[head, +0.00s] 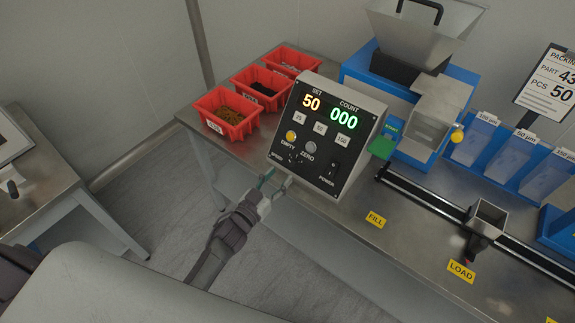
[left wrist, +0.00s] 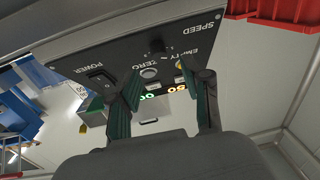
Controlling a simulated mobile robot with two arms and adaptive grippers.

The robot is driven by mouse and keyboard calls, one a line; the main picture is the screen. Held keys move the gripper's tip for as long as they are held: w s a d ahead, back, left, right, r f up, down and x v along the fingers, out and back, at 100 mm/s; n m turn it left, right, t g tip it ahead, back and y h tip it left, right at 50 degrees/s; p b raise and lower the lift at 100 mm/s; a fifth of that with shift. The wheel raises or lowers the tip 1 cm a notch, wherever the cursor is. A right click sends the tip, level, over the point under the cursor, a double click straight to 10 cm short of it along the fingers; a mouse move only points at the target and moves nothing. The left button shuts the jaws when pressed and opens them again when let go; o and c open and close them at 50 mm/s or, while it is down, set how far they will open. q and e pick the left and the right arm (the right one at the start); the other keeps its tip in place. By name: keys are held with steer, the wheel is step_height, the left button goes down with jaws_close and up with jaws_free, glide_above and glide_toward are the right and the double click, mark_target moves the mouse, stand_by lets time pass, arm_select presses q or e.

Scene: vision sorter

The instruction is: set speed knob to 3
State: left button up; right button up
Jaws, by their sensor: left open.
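The black speed knob (head: 296,158) is at the lower left of the control box's dark panel (head: 318,180), beside the SPEED label. It also shows in the left wrist view (left wrist: 157,47), upside down, but its setting is too small to read. My left gripper (head: 278,178) is open and empty, just in front of the panel's lower edge and below the knob. In the left wrist view the fingers (left wrist: 160,78) stand apart, with the knob beyond them in the gap between. No contact with the knob shows. My right gripper is not in view.
The panel also has a yellow EMPTY button (head: 291,135), a grey ZERO button (head: 310,146) and a POWER switch (head: 331,166). The displays read 50 and 000. Red bins (head: 226,113) stand left of the box; a blue feeder machine (head: 365,72) stands behind it.

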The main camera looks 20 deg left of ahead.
mark_target(291, 163)
arm_select(q)
steer(key=x, duration=0.5)
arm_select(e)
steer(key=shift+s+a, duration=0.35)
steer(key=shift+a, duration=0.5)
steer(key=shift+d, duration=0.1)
arm_select(q)
jaws_close()
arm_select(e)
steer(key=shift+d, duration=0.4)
